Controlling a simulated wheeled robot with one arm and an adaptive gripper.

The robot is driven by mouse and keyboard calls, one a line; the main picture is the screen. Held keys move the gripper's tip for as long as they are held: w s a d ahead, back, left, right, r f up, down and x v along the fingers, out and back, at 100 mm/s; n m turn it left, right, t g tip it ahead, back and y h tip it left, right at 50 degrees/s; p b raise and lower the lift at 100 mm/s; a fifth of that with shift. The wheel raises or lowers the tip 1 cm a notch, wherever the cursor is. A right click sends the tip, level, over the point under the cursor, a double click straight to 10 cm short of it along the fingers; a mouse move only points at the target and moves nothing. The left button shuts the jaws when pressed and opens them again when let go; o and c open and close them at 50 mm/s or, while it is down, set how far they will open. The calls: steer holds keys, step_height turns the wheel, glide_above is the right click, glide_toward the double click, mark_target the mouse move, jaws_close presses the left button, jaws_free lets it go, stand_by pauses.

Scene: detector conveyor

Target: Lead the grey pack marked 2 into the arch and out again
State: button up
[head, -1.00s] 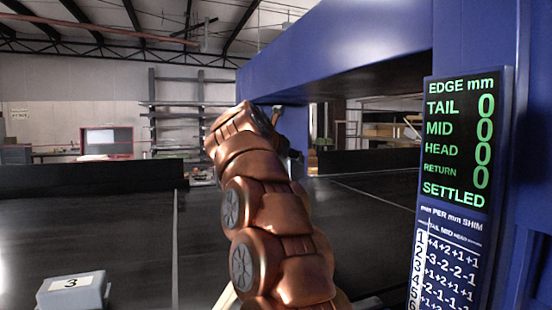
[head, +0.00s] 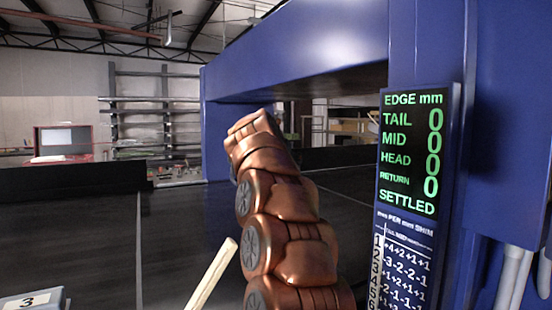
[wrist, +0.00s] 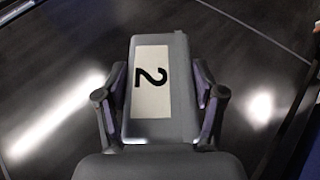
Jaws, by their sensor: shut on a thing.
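The grey pack marked 2 (wrist: 178,110) sits between the two fingers of my gripper (wrist: 162,95) in the wrist view. Its white label with a black 2 faces the camera. My gripper is shut on its sides. In the head view my copper arm hides the pack and the gripper. The blue arch (head: 300,65) spans the dark belt, with its near post on the right. My arm reaches toward the opening under its beam. I cannot tell from the head view whether the pack is under the beam.
A display (head: 412,150) on the near post reads 0 for TAIL, MID, HEAD and RETURN, and SETTLED. A shim table (head: 405,275) hangs below it. A grey pack marked 3 (head: 30,300) is at lower left.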

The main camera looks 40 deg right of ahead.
steer(key=s+d+p, duration=0.2)
steer(key=d+p, duration=0.2)
steer(key=d, duration=0.4)
steer(key=s+d+p, duration=0.3)
steer(key=d+p, duration=0.1)
steer(key=d, duration=0.4)
steer(key=w+a+b, duration=0.3)
steer(key=a+b, duration=0.1)
steer(key=a, duration=0.9)
steer(key=w+a+b, duration=0.4)
steer(key=a, duration=0.8)
steer(key=w+a+b, duration=0.3)
steer(key=w+a, duration=0.1)
steer(key=a, duration=0.9)
steer(key=shift+w+a+b, duration=0.15)
steer(key=shift+a+b, duration=0.2)
steer(key=shift+b, duration=0.05)
steer(key=shift+d, duration=0.1)
